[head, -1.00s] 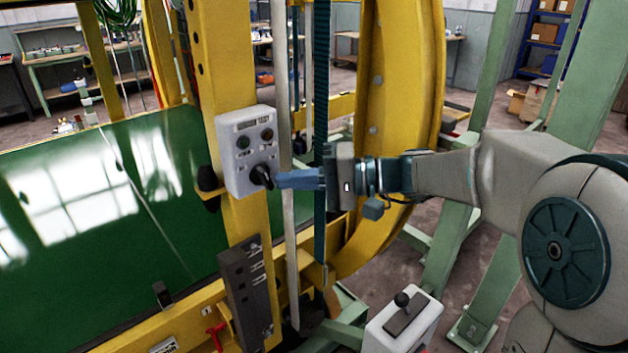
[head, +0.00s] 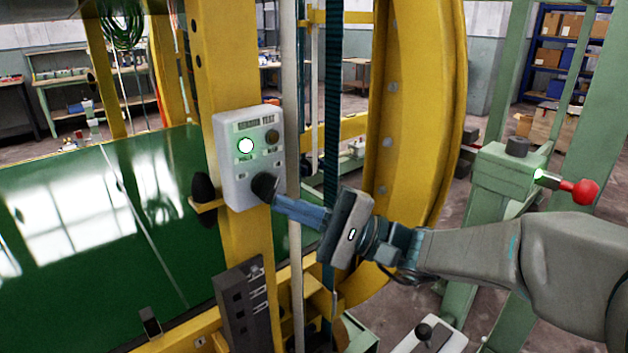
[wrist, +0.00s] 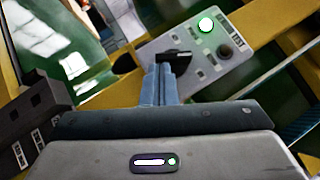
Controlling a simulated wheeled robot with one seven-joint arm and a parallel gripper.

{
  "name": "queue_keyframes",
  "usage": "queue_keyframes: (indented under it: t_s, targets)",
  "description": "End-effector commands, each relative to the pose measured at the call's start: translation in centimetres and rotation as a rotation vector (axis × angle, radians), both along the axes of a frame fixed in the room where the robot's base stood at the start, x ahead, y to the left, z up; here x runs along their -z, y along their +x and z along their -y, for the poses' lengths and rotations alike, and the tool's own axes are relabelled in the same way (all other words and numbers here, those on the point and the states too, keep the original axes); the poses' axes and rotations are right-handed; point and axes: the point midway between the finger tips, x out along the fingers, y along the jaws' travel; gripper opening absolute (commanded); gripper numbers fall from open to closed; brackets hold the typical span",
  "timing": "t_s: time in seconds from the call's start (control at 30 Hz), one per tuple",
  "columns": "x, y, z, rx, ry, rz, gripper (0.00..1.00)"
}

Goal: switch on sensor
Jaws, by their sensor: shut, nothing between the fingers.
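The sensor test box (head: 240,180) is a pale grey panel on a yellow post in the head view. It also shows in the wrist view (wrist: 212,80). Its upper left lamp (head: 246,146) glows white-green, and the lamp beside it (head: 272,137) is dark. A black rotary knob (head: 264,187) sits at the box's lower right. My gripper (head: 277,200) is shut, with its blue fingers at the knob and nothing between them. In the wrist view the fingertips (wrist: 165,68) meet the black knob (wrist: 174,57); I cannot tell whether they touch it.
A large yellow ring frame (head: 425,110) stands right of the box. A black knob on a yellow bracket (head: 203,187) sticks out to the left. A green post with a red-knobbed lever (head: 582,191) and green light stands at right. A green glossy panel (head: 90,220) lies left.

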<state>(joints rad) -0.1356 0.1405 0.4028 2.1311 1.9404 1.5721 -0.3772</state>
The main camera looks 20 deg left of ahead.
Motion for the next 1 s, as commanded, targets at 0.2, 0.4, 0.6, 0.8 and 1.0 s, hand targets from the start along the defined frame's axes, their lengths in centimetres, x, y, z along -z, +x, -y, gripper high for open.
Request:
queue_keyframes:
  t_s: [0.2,0.4,0.6,0.8,1.0]
  targets:
    - [0.9,0.9,0.6,0.003,0.003,0.0,0.0]
    - [2.5,2.9,3.3,0.009,0.001,-0.002,0.0]
    - [3.9,3.8,7.1,-0.002,0.002,-0.003,0.0]
    - [4.8,4.4,9.6,-0.008,0.001,-0.001,0.0]
    - [5.1,4.7,10.4,-0.008,0.001,-0.001,0.0]
